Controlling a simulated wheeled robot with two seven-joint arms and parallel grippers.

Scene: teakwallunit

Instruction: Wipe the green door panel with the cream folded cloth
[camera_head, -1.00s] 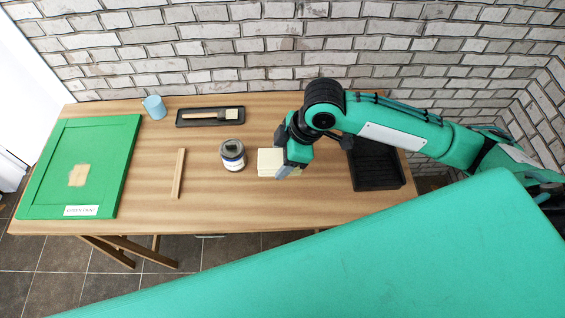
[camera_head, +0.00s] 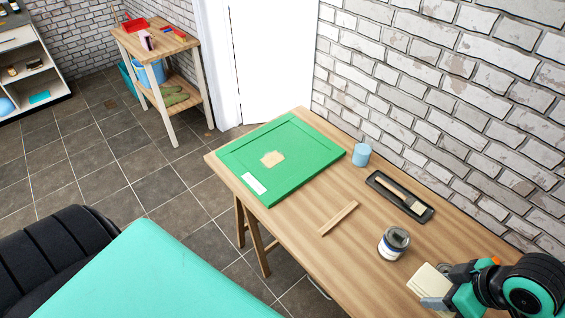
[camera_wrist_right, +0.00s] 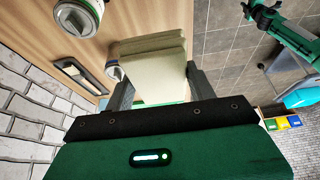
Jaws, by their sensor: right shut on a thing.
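The green door panel (camera_head: 300,140) lies flat at the far left end of the wooden table. It has a tan bare-looking patch (camera_head: 272,158) near its middle and a white label (camera_head: 254,183) at its near edge. The cream folded cloth (camera_head: 430,283) is at the lower right in the head view. My right gripper (camera_head: 440,299) is shut on it. In the right wrist view the cloth (camera_wrist_right: 152,65) sits between the two fingers. I cannot tell how far it is above the table. A green arm end (camera_wrist_right: 255,12), likely my left, shows small in the wrist view; its jaws are unclear.
Between cloth and panel are a paint jar (camera_head: 393,243) and a wooden strip (camera_head: 338,218). A black tray (camera_head: 420,213) with a brush and a blue mug (camera_head: 361,155) stand near the brick wall. A small workbench (camera_head: 155,42) stands beyond, on the tiled floor.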

